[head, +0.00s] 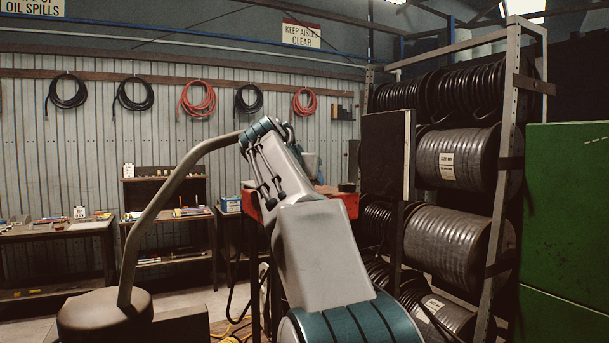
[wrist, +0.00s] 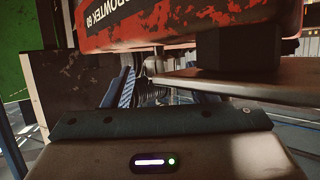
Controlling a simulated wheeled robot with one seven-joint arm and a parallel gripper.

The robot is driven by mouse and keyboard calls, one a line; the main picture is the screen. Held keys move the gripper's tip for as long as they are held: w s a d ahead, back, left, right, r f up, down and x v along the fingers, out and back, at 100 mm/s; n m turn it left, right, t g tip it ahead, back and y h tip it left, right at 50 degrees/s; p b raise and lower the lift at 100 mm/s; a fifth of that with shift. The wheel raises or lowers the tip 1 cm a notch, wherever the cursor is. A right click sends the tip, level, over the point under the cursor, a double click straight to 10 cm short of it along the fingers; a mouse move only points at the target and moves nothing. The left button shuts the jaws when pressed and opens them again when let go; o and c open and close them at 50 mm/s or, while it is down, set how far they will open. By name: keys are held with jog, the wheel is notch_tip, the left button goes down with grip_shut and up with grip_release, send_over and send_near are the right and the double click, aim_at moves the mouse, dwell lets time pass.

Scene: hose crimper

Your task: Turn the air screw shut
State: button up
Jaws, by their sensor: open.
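A red machine (head: 345,198) stands behind my raised arm in the head view, and the arm hides most of it. In the wrist view, a scuffed red-and-black housing with white lettering (wrist: 190,25) fills the top, close by. Below it are a dark block (wrist: 236,52) and a flat metal plate (wrist: 225,82). A small pale metal fitting (wrist: 153,67) shows left of the plate. I cannot make out which part is the air screw. The body of my gripper (wrist: 165,150) spans the bottom of the wrist view.
A rack of black hose reels (head: 455,160) stands on the right, beside a green cabinet (head: 567,220). A dark upright panel (head: 384,155) stands just right of my arm. Workbenches (head: 55,232) line the back wall. Yellow hose (head: 236,332) lies on the floor.

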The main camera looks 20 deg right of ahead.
jog(key=shift+w+d+f, duration=0.15)
jog(key=shift+w+d, duration=0.15)
jog(key=c, duration=1)
jog(key=shift+o, duration=0.2)
